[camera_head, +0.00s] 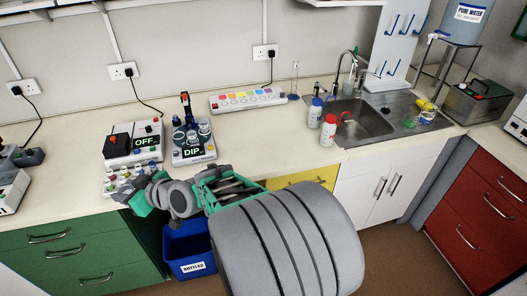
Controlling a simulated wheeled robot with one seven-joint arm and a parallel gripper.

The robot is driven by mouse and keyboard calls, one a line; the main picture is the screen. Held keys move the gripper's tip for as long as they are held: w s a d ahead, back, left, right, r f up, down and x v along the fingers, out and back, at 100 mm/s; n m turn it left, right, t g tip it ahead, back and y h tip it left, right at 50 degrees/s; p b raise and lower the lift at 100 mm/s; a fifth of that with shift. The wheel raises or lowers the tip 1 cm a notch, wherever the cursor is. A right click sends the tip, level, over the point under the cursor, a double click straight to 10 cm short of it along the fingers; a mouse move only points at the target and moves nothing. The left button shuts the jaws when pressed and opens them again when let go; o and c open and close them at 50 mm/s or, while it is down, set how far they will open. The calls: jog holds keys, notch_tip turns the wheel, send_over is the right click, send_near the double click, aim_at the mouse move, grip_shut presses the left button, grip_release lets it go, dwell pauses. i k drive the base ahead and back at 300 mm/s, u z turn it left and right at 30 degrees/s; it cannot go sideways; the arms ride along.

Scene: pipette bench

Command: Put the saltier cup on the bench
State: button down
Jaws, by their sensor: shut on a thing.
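A grey meter station with a lit "DIP" sign (194,153) stands on the bench (260,145). Small clear cups (204,129) are on top of it, beside an upright probe with a red top (185,100). I cannot tell which cup is saltier. My gripper (136,191) is at the bench's front edge, left of and nearer than the station, close to a rack of small bottles (116,178). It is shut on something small. My own wrist hides most of that thing, and I cannot tell what it is.
A box with an "OFF" sign (146,142) stands left of the station. A blue bottles bin (187,250) is below the bench edge. Red and blue wash bottles (328,130) stand beside the sink (362,120). The bench between the station and the sink is clear.

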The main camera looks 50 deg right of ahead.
aim_at(261, 142)
jog(key=z, duration=0.9)
jog(key=i, duration=0.75)
jog(key=u, duration=0.3)
